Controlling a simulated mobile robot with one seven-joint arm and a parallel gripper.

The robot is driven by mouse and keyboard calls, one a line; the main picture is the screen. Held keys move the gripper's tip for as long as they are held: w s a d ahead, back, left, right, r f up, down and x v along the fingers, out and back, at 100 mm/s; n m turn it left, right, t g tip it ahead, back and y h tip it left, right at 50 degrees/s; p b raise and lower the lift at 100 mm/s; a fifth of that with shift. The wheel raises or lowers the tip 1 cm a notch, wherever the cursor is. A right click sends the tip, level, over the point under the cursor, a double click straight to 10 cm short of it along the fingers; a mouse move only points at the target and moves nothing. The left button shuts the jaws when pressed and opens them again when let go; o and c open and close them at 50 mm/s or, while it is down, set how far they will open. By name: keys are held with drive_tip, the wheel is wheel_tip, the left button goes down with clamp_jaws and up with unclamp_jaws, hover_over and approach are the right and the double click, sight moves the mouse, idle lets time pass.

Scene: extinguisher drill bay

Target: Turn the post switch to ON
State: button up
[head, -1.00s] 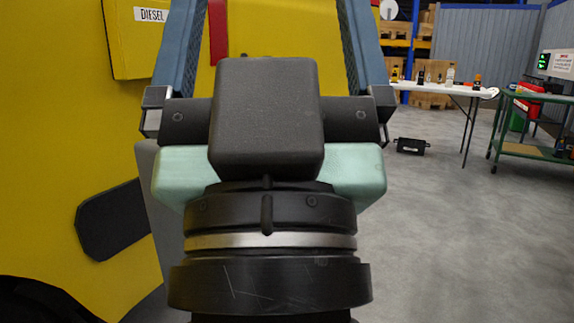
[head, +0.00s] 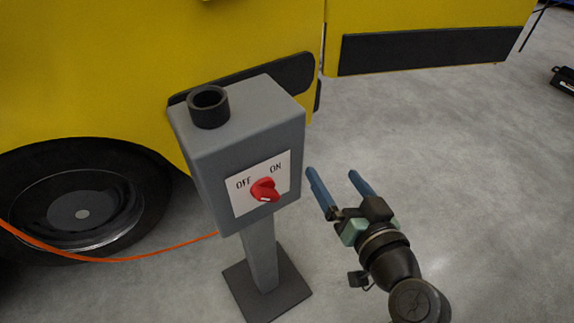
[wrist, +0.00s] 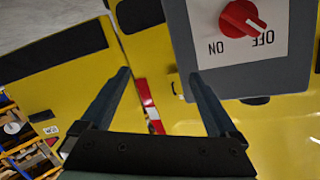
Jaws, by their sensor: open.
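The post switch is a grey box (head: 195,150) on a grey post (head: 262,255) with a dark base plate. Its white label plate reads OFF at left and ON at right in the head view. A red knob (head: 265,190) sits on the plate. In the wrist view the picture is upside down, and the knob (wrist: 240,18) has its white mark on the side of the OFF word. My gripper (head: 332,173) is open and empty, right of the box and apart from the knob. In the wrist view the gripper (wrist: 160,73) has its fingers below and left of the knob.
A yellow vehicle (head: 90,60) with a black wheel (head: 75,205) stands close behind the post. A black round socket (head: 208,107) tops the box. An orange cable (head: 130,258) runs to the post. Grey floor (head: 470,170) at right is clear.

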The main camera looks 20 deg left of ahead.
drive_tip(key=s+f+g+y+p, duration=0.2)
drive_tip(key=s+f+y+p, duration=0.15)
drive_tip(key=s, duration=0.35)
drive_tip(key=m+y+p, duration=0.1)
drive_tip(key=m+p, duration=0.1)
approach(270, 200)
drive_tip(key=x, duration=0.9)
drive_tip(key=shift+w+a+p, duration=0.1)
drive_tip(key=shift+p, duration=0.25)
drive_tip(key=c, duration=1.4)
